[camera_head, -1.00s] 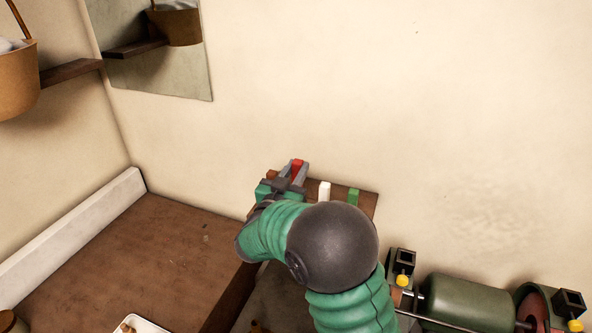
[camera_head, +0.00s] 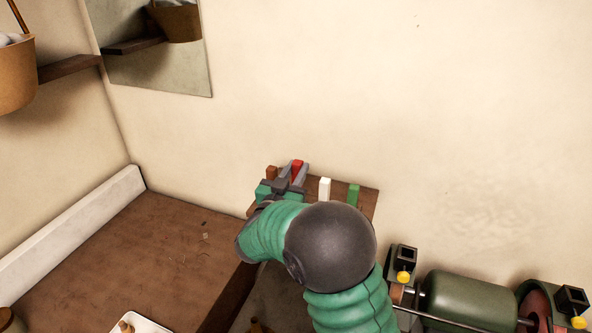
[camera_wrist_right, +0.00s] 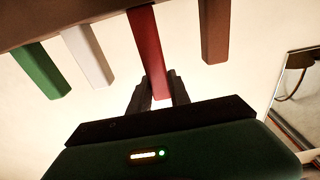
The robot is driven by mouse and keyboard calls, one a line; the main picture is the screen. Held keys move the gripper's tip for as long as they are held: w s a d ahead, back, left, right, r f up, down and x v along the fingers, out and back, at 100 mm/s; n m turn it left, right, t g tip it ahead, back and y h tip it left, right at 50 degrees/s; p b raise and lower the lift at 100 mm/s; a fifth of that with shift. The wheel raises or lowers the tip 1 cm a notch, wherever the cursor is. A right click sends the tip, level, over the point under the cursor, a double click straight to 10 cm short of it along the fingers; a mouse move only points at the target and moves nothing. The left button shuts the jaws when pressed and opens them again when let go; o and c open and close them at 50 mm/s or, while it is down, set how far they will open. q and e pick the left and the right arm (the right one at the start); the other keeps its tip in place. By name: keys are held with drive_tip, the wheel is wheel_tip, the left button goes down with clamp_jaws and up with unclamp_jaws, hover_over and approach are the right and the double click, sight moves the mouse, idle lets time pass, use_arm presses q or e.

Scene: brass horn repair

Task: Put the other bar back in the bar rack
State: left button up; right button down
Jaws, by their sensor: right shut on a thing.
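My right gripper (camera_head: 294,174) is shut on a red bar (camera_head: 297,167) at the bar rack (camera_head: 368,201), a brown wooden board against the wall. In the right wrist view the red bar (camera_wrist_right: 147,45) runs between the two dark fingers (camera_wrist_right: 160,90), and its far end meets the rack's brown edge (camera_wrist_right: 75,12). I cannot tell how deeply it is seated. A brown bar (camera_head: 271,173), a white bar (camera_head: 325,188) and a green bar (camera_head: 353,193) stand upright in the rack. My arm hides part of the rack's front. My left gripper is out of view.
A green-bodied machine (camera_head: 458,302) with yellow knobs stands at the lower right. A brown bench (camera_head: 140,260) with a white tray (camera_head: 150,327) lies at the left. A mirror (camera_head: 160,60) and a shelf with a basket (camera_head: 12,85) are above. The wall behind the rack is bare.

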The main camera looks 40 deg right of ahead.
drive_tip(key=shift+f+b, duration=1.45)
drive_tip(key=shift+f, duration=0.4)
drive_tip(key=c, duration=1.1)
unclamp_jaws()
drive_tip(key=shift+r, duration=0.1)
drive_tip(key=shift+s+a, duration=0.15)
drive_tip(key=shift+a, duration=0.25)
drive_tip(key=b+v, duration=0.5)
drive_tip(key=v, duration=1.1)
drive_tip(key=shift+s, duration=0.1)
drive_tip(key=shift+d, duration=0.1)
